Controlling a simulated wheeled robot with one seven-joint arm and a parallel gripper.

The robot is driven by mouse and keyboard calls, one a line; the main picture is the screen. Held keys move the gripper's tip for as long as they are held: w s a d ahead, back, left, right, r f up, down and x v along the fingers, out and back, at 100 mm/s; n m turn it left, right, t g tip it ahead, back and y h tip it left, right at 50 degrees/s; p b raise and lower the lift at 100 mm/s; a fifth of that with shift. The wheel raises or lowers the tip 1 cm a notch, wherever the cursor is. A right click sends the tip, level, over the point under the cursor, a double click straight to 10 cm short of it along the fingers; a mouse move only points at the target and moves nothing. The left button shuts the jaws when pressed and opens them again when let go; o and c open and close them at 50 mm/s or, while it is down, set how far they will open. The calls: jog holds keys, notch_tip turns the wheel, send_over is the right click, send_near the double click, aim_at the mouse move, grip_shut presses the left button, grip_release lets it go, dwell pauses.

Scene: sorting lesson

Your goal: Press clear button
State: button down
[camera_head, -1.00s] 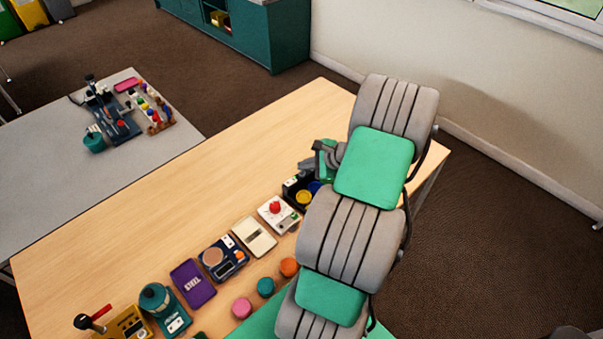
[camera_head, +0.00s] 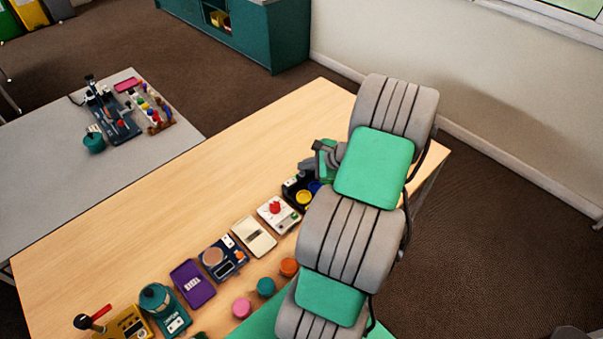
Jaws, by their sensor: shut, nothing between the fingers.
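No button marked "clear" can be made out, as the labels are too small to read. A black box (camera_head: 291,195) with a yellow round button (camera_head: 304,197) and a blue round button (camera_head: 314,187) sits at the right end of a row of devices, partly hidden by my arm. A white device (camera_head: 279,215) with a red knob (camera_head: 275,207) is just left of it. My gripper (camera_head: 308,165) is at the end of my arm, just above and behind the black box in the picture. It is shut and empty, its fingertips small in view.
The row on the wooden table (camera_head: 200,190) also holds a cream device (camera_head: 254,236), a dark blue device (camera_head: 223,258), a purple device (camera_head: 193,283) and a teal device (camera_head: 165,309). Pink, teal and orange round pieces (camera_head: 289,267) lie in front. The table behind the row is clear.

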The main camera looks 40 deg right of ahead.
aim_at(305, 175)
jog(key=shift+f, duration=0.4)
jog(key=shift+f+b, duration=0.35)
jog(key=shift+f, duration=0.15)
dwell(0.5)
jog(key=shift+r, duration=0.1)
jog(key=shift+r+p, duration=0.8)
notch_tip(305, 175, up, 5)
jog(key=p, duration=0.4)
jog(key=shift+r, duration=0.1)
dwell(0.6)
